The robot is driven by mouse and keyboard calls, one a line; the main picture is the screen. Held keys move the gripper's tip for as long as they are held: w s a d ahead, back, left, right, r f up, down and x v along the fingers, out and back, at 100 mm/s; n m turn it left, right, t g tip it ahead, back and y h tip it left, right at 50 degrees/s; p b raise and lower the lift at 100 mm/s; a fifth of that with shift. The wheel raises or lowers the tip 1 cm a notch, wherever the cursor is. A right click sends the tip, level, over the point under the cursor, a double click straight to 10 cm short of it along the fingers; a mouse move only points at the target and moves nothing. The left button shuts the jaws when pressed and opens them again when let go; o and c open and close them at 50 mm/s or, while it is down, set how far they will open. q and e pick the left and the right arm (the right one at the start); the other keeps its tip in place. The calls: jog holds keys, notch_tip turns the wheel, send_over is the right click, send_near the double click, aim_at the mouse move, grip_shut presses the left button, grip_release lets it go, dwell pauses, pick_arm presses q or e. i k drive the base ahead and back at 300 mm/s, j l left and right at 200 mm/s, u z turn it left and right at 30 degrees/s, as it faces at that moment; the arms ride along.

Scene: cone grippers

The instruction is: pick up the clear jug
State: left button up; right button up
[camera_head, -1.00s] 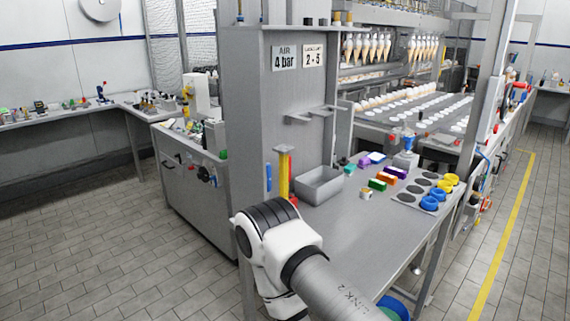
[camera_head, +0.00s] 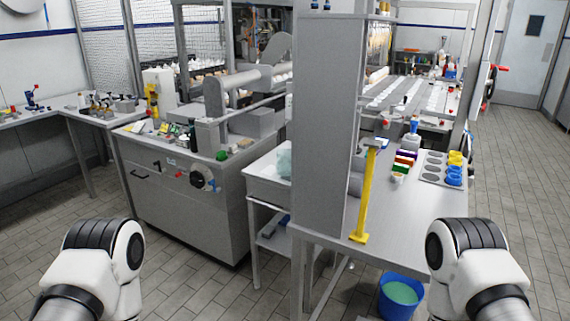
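A pale, see-through, slightly greenish object (camera_head: 284,162) stands on a light grey side table (camera_head: 262,178), just left of the tall grey panel. It may be the clear jug, but the panel's edge hides its right part and it is too small to make out a handle or spout. Both my arms show only as white and black joints at the bottom left and bottom right. Neither gripper is in view.
The tall grey panel (camera_head: 330,130) stands between the side table and the right workbench (camera_head: 410,225). A yellow post (camera_head: 364,195) stands on that bench. A blue bucket (camera_head: 400,296) is under its front. A grey cabinet (camera_head: 190,205) stands left. Tiled floor is open in front.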

aim_at(284, 156)
jog(key=i+j+z, duration=0.65)
jog(key=z, duration=0.15)
jog(key=i+j+z, duration=0.4)
jog(key=k+j, duration=0.1)
